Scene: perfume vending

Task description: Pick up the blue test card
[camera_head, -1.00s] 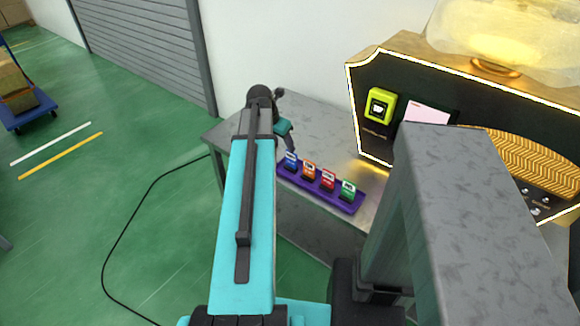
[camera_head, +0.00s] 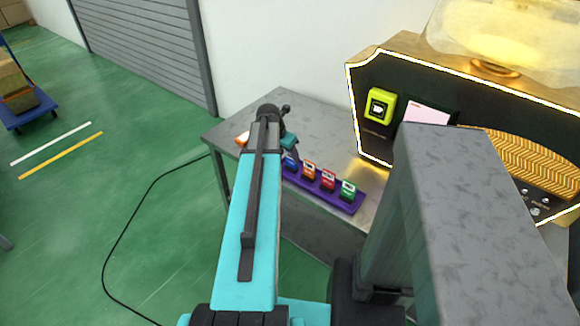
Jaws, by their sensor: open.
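The blue test card (camera_head: 290,162) stands at the left end of a purple tray (camera_head: 350,207) on the grey metal table. It is partly hidden by my arm's end. Beside it in the tray stand an orange card (camera_head: 309,170), a red card (camera_head: 328,180) and a green card (camera_head: 348,190). My gripper (camera_head: 293,154) is at the blue card, seen small and partly covered by the arm. It is open; whether its fingers touch the card cannot be told.
The table (camera_head: 322,128) has bare room behind the tray. A dark vending machine (camera_head: 375,145) with a lit border and a yellow-green card reader (camera_head: 380,105) stands at the right. A small orange item (camera_head: 242,139) shows left of my arm. A blue trolley (camera_head: 30,112) is far left.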

